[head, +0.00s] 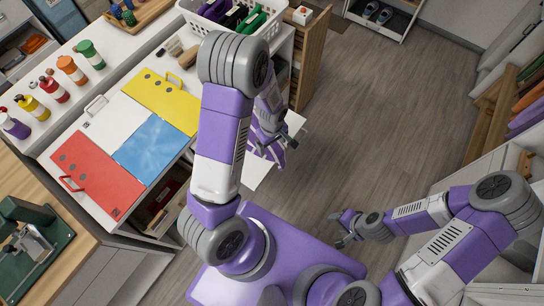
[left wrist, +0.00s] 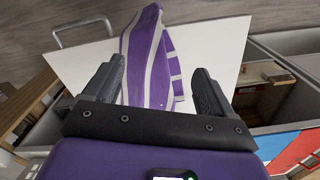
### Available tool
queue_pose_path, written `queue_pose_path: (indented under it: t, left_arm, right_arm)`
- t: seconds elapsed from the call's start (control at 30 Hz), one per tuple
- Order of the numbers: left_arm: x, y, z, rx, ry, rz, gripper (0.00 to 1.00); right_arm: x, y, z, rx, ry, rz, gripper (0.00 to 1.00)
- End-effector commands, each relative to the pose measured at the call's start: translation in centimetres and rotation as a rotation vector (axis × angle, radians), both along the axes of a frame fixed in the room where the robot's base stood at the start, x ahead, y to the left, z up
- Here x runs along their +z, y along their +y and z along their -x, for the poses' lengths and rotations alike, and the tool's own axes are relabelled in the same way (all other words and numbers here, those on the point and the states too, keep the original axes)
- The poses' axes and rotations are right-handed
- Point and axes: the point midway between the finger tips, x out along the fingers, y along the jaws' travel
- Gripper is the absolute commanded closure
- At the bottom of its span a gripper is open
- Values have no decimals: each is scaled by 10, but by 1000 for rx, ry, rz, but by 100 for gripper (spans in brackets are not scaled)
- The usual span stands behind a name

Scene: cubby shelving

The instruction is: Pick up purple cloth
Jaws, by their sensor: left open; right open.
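A purple cloth with white stripes (left wrist: 150,55) lies over a white panel (left wrist: 85,68) in the left wrist view. My left gripper (left wrist: 160,75) is open, with one dark finger on each side of the cloth; whether they touch it cannot be told. In the head view the left gripper (head: 279,138) is beside the front of the counter, near the white panel (head: 262,175), and the cloth is largely hidden by my arm. My right gripper (head: 341,234) is open and empty, low over the floor on the right.
A counter holds red, blue, white and yellow panels (head: 155,148) and several coloured bottles (head: 72,68). A white basket (head: 190,10) stands at the back. A wooden rack with coloured items (head: 527,105) is at far right. The floor (head: 370,120) between is clear.

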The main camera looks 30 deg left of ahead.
Motion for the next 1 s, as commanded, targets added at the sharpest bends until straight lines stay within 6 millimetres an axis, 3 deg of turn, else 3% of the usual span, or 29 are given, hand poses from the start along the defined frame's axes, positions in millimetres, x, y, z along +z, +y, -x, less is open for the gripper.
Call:
queue_pose_path:
  t: [0.1, 0.43, 1.0]
  left_arm:
    - [-23, 0, 0, 0, 0, 0, 15]
    - [-67, 0, 0, 0, -1, 0, 15]
    - [-74, 0, 0, -1, -1, 0, 15]
  right_arm:
    - [-19, 0, 0, 0, 0, 0, 47]
    - [-55, 0, 0, 0, 0, 0, 47]
    - [-61, 0, 0, 0, 0, 0, 47]
